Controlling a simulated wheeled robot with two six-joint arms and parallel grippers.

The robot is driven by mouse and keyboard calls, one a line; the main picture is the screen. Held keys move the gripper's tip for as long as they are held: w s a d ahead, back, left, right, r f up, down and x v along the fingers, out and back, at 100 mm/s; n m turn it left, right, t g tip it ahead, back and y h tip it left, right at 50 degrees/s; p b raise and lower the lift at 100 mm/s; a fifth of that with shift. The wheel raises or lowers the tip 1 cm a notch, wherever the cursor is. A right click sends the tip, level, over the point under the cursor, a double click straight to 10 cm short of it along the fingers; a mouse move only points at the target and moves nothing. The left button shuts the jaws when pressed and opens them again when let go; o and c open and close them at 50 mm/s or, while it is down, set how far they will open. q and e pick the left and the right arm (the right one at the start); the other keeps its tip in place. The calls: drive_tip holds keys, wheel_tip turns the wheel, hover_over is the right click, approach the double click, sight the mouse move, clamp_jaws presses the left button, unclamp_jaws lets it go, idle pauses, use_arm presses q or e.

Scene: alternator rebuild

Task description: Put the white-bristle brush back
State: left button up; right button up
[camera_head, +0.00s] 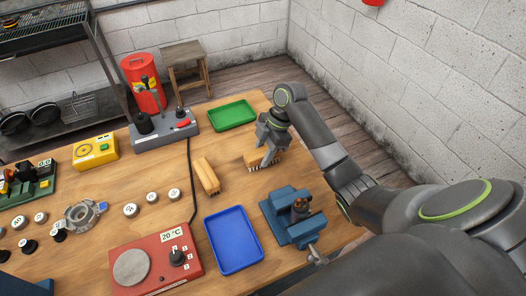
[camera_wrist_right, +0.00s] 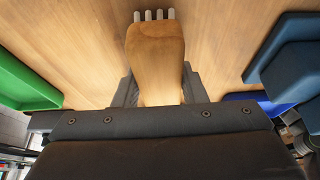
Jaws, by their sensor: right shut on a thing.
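My right gripper (camera_head: 266,152) is shut on a wooden brush (camera_head: 254,161), right of the middle of the workbench. In the right wrist view the brush (camera_wrist_right: 157,55) sits between the fingers (camera_wrist_right: 156,88), with a row of whitish bristle tufts at its far end. I cannot tell whether it touches the bench. A second wooden brush (camera_head: 207,177) lies on the bench to the left; its bristle colour is too small to tell. My left gripper is not in view.
A green tray (camera_head: 232,115) lies behind the held brush and a blue tray (camera_head: 233,243) in front. A blue vise (camera_head: 291,219) stands near my right arm. A grey press base (camera_head: 165,132), yellow meter (camera_head: 95,151) and red hotplate (camera_head: 157,264) stand left.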

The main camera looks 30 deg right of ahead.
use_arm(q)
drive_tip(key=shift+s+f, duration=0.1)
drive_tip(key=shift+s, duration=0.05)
use_arm(e)
drive_tip(key=shift+f, duration=0.15)
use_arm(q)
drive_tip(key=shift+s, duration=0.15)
use_arm(e)
drive_tip(key=o, duration=0.9)
drive_tip(key=b+v, duration=0.1)
drive_tip(key=v, duration=0.6)
drive_tip(key=shift+d+r, duration=0.2)
drive_tip(key=shift+r, duration=0.1)
drive_tip(key=p+v, duration=0.2)
drive_tip(key=v, duration=0.1)
drive_tip(key=shift+r, duration=0.2)
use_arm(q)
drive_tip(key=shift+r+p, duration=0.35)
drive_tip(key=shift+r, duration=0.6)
use_arm(e)
drive_tip(key=shift+d+r, duration=0.3)
drive_tip(key=shift+r, duration=0.35)
drive_tip(key=shift+s+f, duration=0.15)
